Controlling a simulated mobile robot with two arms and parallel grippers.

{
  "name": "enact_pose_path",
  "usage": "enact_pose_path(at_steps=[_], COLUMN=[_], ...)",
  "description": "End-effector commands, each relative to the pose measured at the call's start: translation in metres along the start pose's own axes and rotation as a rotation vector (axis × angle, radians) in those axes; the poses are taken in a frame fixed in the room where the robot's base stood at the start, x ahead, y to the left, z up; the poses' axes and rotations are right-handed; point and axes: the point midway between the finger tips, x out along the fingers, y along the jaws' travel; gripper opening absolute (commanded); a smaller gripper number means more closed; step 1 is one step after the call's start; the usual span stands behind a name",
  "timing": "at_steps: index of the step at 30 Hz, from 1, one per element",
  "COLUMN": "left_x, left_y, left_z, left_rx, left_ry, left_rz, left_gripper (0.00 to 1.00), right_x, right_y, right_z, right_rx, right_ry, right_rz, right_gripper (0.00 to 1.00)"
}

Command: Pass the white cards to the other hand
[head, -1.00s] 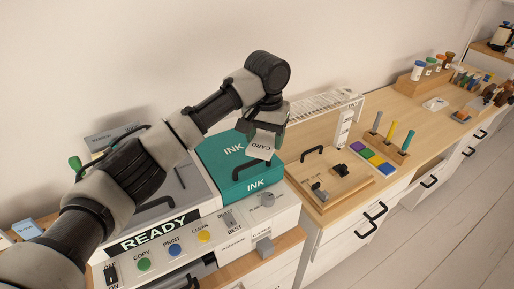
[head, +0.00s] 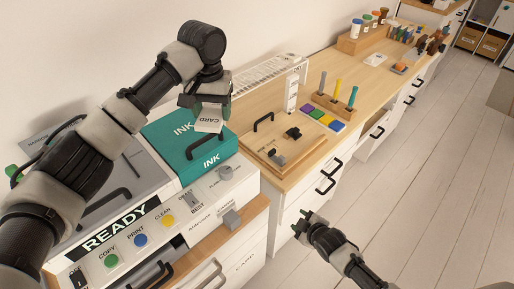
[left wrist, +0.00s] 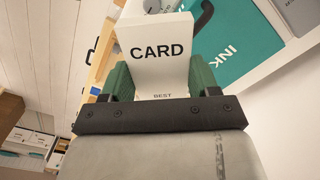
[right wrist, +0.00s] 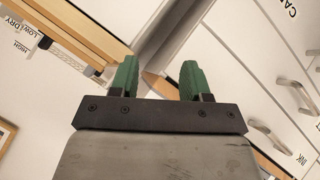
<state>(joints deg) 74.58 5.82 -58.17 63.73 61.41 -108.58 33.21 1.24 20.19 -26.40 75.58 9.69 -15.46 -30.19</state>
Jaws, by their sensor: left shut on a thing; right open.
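The white cards (head: 209,124) are a white block marked CARD, held above the teal INK box. In the left wrist view the white cards (left wrist: 160,50) stand between the green fingers, with the word BEST low on them. My left gripper (head: 211,108) is shut on them; it also shows in the left wrist view (left wrist: 160,82). My right gripper (head: 301,222) is open and empty, low in front of the drawers and apart from the cards. In the right wrist view its green fingers (right wrist: 159,78) are spread with nothing between them.
The teal INK box (head: 190,150) sits on the printer (head: 130,220) below the cards. A wooden board with a black handle (head: 285,145) lies to its right. Pens in a wooden holder (head: 333,108) stand beyond. The floor right of the drawers is clear.

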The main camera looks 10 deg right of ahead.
Motion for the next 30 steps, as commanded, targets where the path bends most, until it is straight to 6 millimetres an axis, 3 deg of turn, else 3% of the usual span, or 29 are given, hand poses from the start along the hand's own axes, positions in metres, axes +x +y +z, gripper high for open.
enact_pose_path(at_steps=[1, 3, 9, 16, 21, 24, 30], left_x=[0.0, 0.0, 0.0, 0.0, 0.0, 0.0, 0.0], left_y=[0.0, 0.0, 0.0, 0.0, 0.0, 0.0, 0.0], left_z=[0.0, 0.0, 0.0, 0.0, 0.0, 0.0, 0.0], left_rx=[0.0, 0.0, 0.0, 0.0, 0.0, 0.0, 0.0], left_ry=[0.0, 0.0, 0.0, 0.0, 0.0, 0.0, 0.0], left_rz=[0.0, 0.0, 0.0, 0.0, 0.0, 0.0, 0.0], left_gripper=[0.38, 0.38, 0.38, 0.38, 0.38, 0.38, 0.38], right_x=[-0.002, -0.008, -0.046, -0.119, -0.169, -0.186, -0.191], right_y=[0.021, 0.043, 0.092, 0.114, 0.112, 0.11, 0.107], right_z=[-0.027, -0.062, -0.164, -0.268, -0.312, -0.325, -0.338], right_rx=[-0.06, -0.143, -0.396, -0.697, -0.86, -0.914, -0.946], right_ry=[0.058, 0.13, 0.341, 0.577, 0.7, 0.742, 0.768], right_rz=[0.025, 0.054, 0.145, 0.255, 0.316, 0.336, 0.351], right_gripper=[0.47, 0.47, 0.47, 0.47, 0.47, 0.47, 0.47])
